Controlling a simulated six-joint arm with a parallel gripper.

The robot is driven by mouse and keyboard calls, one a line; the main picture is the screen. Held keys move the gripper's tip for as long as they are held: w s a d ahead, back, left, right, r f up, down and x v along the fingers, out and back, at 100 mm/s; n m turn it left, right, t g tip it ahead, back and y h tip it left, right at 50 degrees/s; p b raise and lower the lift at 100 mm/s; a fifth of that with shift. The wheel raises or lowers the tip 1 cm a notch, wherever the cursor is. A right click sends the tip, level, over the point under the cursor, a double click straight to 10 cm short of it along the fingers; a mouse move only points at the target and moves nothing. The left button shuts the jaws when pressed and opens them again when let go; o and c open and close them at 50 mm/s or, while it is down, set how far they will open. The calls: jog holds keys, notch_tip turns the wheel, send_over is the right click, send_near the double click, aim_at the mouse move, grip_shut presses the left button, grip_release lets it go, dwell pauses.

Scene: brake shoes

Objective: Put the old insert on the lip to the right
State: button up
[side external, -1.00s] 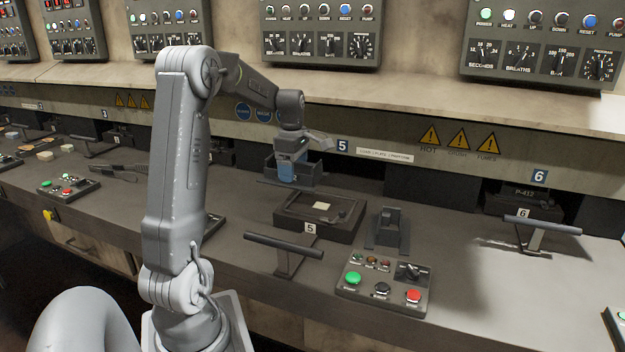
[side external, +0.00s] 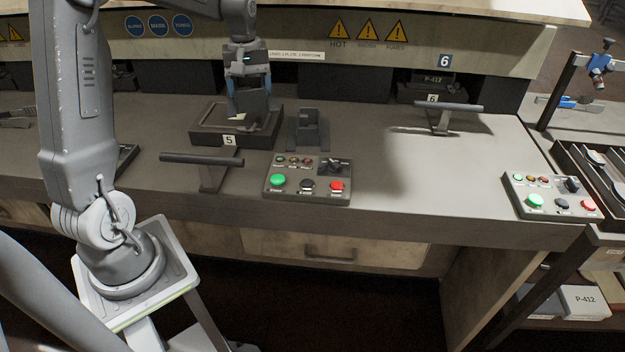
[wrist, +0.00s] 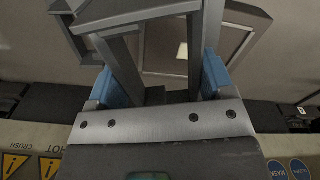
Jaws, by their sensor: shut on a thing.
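My gripper (side external: 250,108) hangs over the number 5 mould tray in the side external view. Its fingers with blue pads (wrist: 158,75) are shut on a grey metal piece (wrist: 137,15), seen as a flat bar with an angled frame in the wrist view. This appears to be the old insert; its lower part is hard to make out in the side view. The dark tray (side external: 212,135) has a raised rim and a pale patch (side external: 237,119) inside, partly behind the gripper. I cannot tell whether the held piece touches the tray.
A dark upright bracket (side external: 308,130) stands just right of the tray. A bar handle (side external: 202,158) and a button panel (side external: 307,178) are in front. Bare bench (side external: 385,165) lies to the right, before the number 6 handle (side external: 435,106). The press wall is close behind.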

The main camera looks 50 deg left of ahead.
jog(key=w+d+f+m, duration=0.2)
jog(key=w+d+m, duration=0.1)
jog(key=d+m, duration=0.55)
jog(key=w+d+f+m, duration=0.1)
jog(key=w+d+m, duration=0.3)
jog(key=d+m, duration=0.5)
jog(key=m, duration=2.2)
send_over(355, 138)
notch_tip(355, 138, down, 10)
jog(key=shift+r, duration=0.2)
jog(key=shift+f, duration=0.1)
jog(key=o, duration=1.2)
jog(key=shift+f, duration=0.15)
